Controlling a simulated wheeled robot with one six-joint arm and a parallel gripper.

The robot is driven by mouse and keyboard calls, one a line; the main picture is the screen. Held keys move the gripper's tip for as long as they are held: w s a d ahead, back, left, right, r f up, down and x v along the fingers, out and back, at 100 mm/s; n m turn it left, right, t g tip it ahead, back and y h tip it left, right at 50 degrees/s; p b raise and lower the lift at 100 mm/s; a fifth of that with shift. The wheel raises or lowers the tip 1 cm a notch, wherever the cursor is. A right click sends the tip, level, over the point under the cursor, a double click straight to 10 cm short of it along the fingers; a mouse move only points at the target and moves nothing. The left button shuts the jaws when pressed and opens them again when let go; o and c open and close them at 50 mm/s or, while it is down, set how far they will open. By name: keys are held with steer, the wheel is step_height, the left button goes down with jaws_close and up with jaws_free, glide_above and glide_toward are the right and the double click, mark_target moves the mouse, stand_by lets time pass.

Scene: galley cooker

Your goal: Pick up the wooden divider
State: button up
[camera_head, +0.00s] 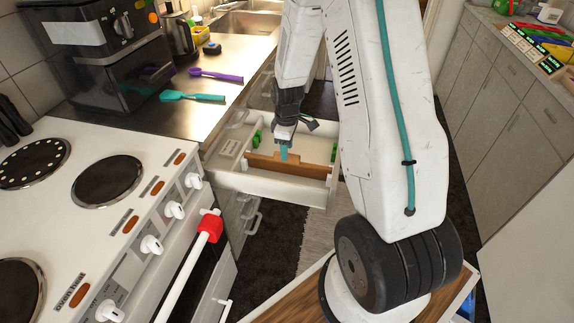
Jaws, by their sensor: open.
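The wooden divider (308,168) is a brown strip standing crosswise in an open white drawer (268,187). Green pieces (257,138) show at the drawer's left side, with another at its right side. My gripper (284,153) is above the drawer, pointing down, with its teal tip in front of the middle of the divider. The jaws are open. From this angle I cannot tell whether the fingers touch the divider or straddle it.
A white cooker (90,190) with black hotplates stands at the left, a red clip (211,226) on its rail. A steel counter (225,62) holds a teal utensil (192,96), a purple one (216,75) and a kettle (178,35). Grey cabinets (500,100) line the right. A dark mat covers the floor.

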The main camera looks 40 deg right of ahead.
mark_target(287, 164)
step_height(287, 164, down, 4)
steer(key=shift+d+r, duration=0.1)
jaws_close()
steer(key=shift+r, duration=0.15)
